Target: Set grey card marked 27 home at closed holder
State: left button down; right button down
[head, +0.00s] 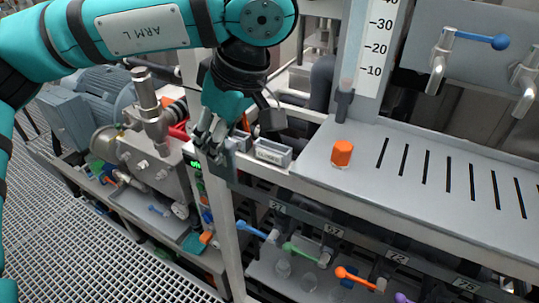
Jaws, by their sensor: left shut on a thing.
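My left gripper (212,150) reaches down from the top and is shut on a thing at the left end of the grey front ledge. What it holds is mostly hidden by the fingers. A grey piece (226,160) shows beside the fingertips and may be the grey card, but no number 27 is readable on it. A small grey box-like holder (272,153) with a pale label stands just right of the gripper; I cannot tell whether it is the closed holder. My right gripper is not in view.
A slotted grey shelf (430,190) with an orange cap (342,152) lies to the right. Below the ledge is a dark rail (367,244) with numbered labels, above coloured valve handles (303,252). A metal pump (150,150) stands at left. A scale panel (372,45) rises behind.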

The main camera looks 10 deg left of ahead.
pick_arm(q)
jog(key=w+d+r+p, duration=0.2)
jog(key=w+d+p, duration=0.1)
jog(key=w+p, duration=0.35)
jog(key=w+d+r+p, duration=0.2)
jog(key=w+d+p, duration=0.2)
jog(key=w+p, duration=0.25)
jog(key=shift+s+a+f+b, duration=0.1)
jog(key=shift+s+f+b, duration=0.1)
jog(key=shift+f+b, duration=1.3)
jog(key=shift+s+a+f+b, duration=0.15)
jog(key=shift+f+b, duration=0.45)
jog(key=shift+f, duration=1.7)
jog(key=shift+f+b, duration=0.55)
jog(key=shift+f, duration=0.1)
jog(key=shift+f+b, duration=0.2)
jog(key=shift+b, duration=0.1)
jog(key=c, duration=1.1)
grip_release()
jog(key=shift+c, duration=0.2)
